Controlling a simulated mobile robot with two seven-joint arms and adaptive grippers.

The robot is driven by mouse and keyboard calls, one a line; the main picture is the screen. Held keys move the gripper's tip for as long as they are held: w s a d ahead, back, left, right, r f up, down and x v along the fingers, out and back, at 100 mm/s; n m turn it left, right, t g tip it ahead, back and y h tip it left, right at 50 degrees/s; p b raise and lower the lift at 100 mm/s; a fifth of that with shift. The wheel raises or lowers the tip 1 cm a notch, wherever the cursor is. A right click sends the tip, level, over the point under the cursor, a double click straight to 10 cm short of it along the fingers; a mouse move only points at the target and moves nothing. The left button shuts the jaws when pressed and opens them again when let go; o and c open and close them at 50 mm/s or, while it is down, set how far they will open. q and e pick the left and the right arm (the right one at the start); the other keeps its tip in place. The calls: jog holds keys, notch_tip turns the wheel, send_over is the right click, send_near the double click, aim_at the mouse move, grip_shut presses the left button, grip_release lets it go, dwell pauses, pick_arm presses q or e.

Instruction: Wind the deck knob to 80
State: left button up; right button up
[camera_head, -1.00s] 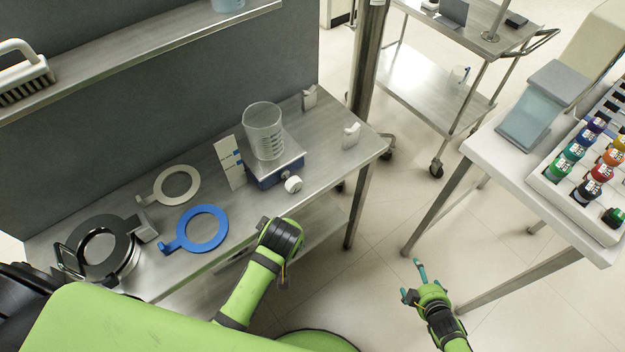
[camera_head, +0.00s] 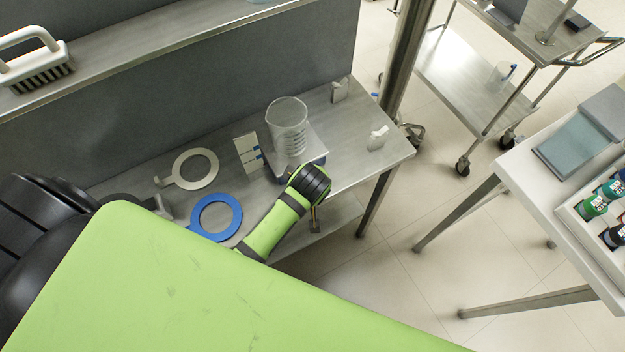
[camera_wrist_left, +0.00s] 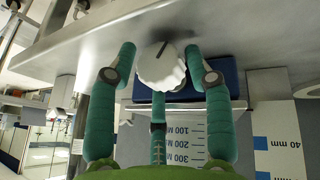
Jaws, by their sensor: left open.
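The deck knob (camera_wrist_left: 161,66) is white with a scalloped rim and a dark pointer line, and sits on the front of a blue box (camera_wrist_left: 214,78) in the left wrist view. My left gripper (camera_wrist_left: 160,60) is open, with teal fingers on both sides of the knob and a third finger below it in the picture; I cannot tell if any touch. In the head view the device's steel top (camera_head: 314,147) shows, while my left wrist hides the knob and my fingers. No scale numbers around the knob are readable. My right gripper is out of view.
A clear beaker (camera_head: 288,125) stands on the device, with a marked card (camera_head: 249,153) beside it. A blue ring (camera_head: 216,216) and a pale ring (camera_head: 195,168) lie left on the steel bench. Small grey blocks (camera_head: 377,138) stand at the right end.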

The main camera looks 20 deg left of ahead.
pick_arm(q)
jog(key=shift+f, duration=0.35)
jog(key=c, duration=0.9)
jog(key=shift+g+y, duration=0.4)
jog(key=shift+g, duration=0.1)
jog(key=shift+d, duration=0.1)
